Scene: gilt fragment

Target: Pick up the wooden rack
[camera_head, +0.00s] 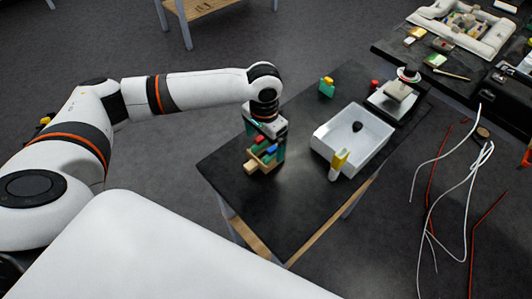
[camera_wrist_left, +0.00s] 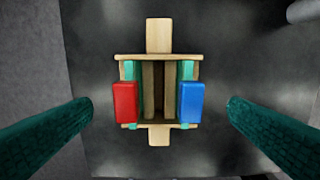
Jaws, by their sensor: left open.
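The wooden rack (camera_head: 262,163) stands on the dark table, below my left gripper (camera_head: 265,142). In the left wrist view the rack (camera_wrist_left: 158,58) lies near the middle, with light wood tabs at its top and bottom. A red block (camera_wrist_left: 125,101) sits at its left side and a blue block (camera_wrist_left: 191,102) at its right, with green parts beside them. My left gripper (camera_wrist_left: 160,118) is open, its two green fingers on either side of the rack and apart from it. My right gripper is not in view.
A green and yellow piece (camera_head: 327,87) and a red object (camera_head: 374,85) are farther back. The near table surface (camera_head: 275,215) is clear.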

